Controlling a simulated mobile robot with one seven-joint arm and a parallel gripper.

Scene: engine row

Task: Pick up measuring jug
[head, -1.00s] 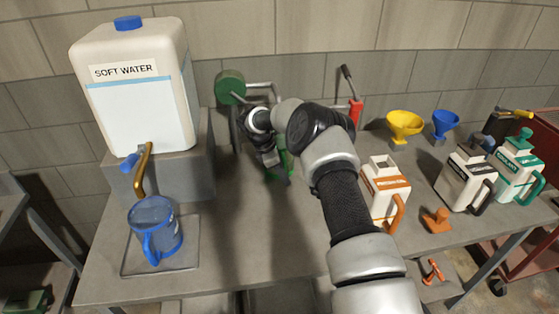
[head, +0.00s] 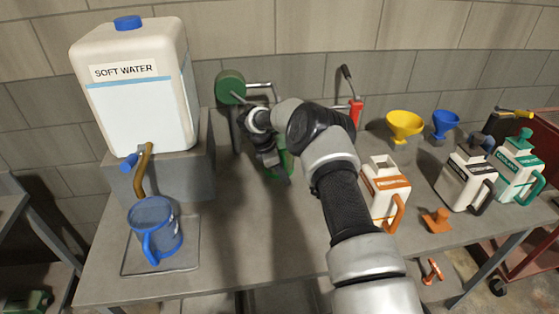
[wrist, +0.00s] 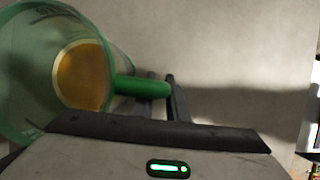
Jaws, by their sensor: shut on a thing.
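A green see-through jug (wrist: 28,75) with amber liquid showing at its bottom fills the left of the wrist view. Its green handle (wrist: 143,88) lies between the dark fingers of my gripper (wrist: 160,80), which is shut on it. In the head view only a bit of the green jug (head: 285,165) shows behind my arm. My gripper (head: 272,160) is there, over the middle of the bench. A second jug, blue (head: 154,230), stands under the brass tap at the left, apart from my gripper.
A soft water tank (head: 140,95) stands on a grey block at the left. A green-ended reel (head: 230,86) is behind my wrist. Orange, black and green-trimmed cans (head: 385,187) and yellow and blue funnels (head: 404,125) stand at the right. The front middle of the bench (head: 240,240) is clear.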

